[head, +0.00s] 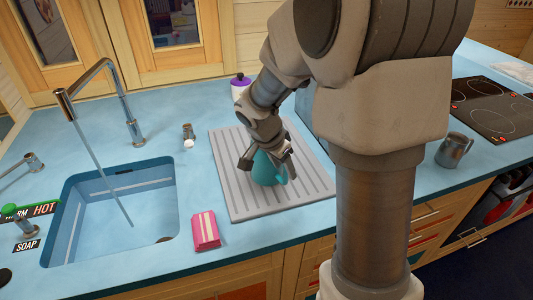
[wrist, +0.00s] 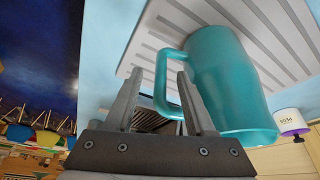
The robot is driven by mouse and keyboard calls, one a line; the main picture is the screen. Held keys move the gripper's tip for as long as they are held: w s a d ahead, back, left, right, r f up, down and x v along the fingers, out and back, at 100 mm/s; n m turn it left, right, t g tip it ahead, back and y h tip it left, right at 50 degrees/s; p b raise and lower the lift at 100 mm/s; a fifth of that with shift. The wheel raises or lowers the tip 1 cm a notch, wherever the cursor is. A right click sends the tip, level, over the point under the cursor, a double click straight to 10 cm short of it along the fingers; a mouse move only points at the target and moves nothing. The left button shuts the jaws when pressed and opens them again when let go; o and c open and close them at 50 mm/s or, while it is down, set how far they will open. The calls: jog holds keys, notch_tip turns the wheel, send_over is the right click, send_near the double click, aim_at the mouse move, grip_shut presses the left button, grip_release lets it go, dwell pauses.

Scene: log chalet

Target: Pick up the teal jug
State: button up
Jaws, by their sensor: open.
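The teal jug (head: 264,171) stands on the grey ridged drainboard, partly hidden by my gripper in the head view. In the wrist view the jug (wrist: 225,80) fills the right of centre, with its handle facing the fingers. My gripper (head: 266,160) is at the jug, its fingers spread. In the wrist view my gripper (wrist: 160,74) is open, and the jug's handle shows between the two fingers. The right finger overlaps the gap between handle and body. I cannot tell whether either finger touches the jug.
The drainboard (head: 233,187) lies right of the sink (head: 110,215) and its tall faucet (head: 130,125). A pink packet (head: 206,230) lies in front. A purple-lidded white jar (head: 240,86) and a small shaker (head: 188,133) stand behind. A grey metal mug (head: 454,150) and a hob (head: 495,105) are right.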

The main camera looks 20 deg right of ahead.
aim_at(286, 183)
jog(key=x, duration=0.3)
jog(key=shift+w+d+f, duration=0.1)
jog(key=shift+f, duration=0.05)
grip_shut()
jog(key=shift+w, duration=0.1)
dwell(1.2)
